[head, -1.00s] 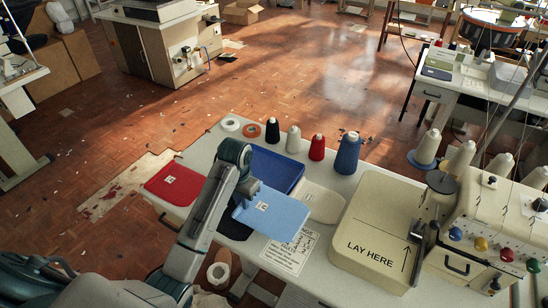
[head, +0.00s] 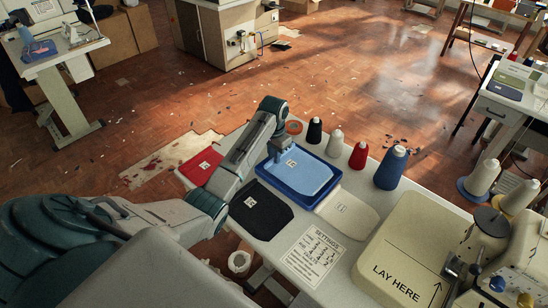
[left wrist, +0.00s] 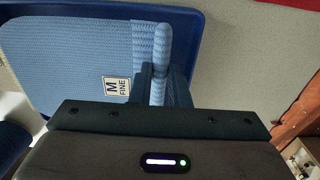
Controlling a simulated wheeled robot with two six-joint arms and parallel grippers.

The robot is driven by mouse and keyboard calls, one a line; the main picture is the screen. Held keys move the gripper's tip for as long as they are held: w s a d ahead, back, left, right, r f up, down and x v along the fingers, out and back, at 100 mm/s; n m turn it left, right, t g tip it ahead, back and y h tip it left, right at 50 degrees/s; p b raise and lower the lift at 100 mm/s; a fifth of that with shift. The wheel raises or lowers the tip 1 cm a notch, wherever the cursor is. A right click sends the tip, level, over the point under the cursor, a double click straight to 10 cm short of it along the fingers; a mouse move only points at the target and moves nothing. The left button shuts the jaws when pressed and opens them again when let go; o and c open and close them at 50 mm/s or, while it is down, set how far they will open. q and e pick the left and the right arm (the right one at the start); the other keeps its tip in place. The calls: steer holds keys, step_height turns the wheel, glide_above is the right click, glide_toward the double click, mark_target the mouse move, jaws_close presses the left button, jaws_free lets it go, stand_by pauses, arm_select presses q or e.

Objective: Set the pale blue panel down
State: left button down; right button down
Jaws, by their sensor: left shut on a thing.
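The pale blue panel (head: 308,175) shows inside the rim of the dark blue tray (head: 262,187) in the head view. It looks level, but I cannot tell whether it touches the tray floor. My left gripper (head: 279,156) is shut on the panel's left edge. In the left wrist view the fingers (left wrist: 161,70) pinch the edge of the ribbed panel (left wrist: 65,58), beside a label reading "M FINE". The tray's blue wall (left wrist: 188,40) lies around it. My right gripper is not in view.
A red panel (head: 196,172) lies left of the tray, a black panel (head: 262,214) in front and a cream panel (head: 350,212) at right. Thread cones, including a blue one (head: 390,168), stand behind. A "LAY HERE" machine bed (head: 410,250) is at the right.

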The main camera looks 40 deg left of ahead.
arm_select(q)
steer(key=shift+w+a+f, duration=0.1)
steer(key=shift+w+a, duration=0.4)
steer(key=shift+f+p, duration=0.3)
step_height(320, 180, down, 3)
steer(key=shift+r+p, duration=0.15)
steer(key=shift+p, duration=0.35)
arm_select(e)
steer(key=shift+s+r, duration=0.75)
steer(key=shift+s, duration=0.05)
arm_select(q)
steer(key=shift+f, duration=0.25)
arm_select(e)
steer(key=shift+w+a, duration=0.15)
arm_select(q)
steer(key=c, duration=1.6)
jaws_free()
steer(key=shift+c, duration=0.2)
steer(key=shift+r, duration=0.1)
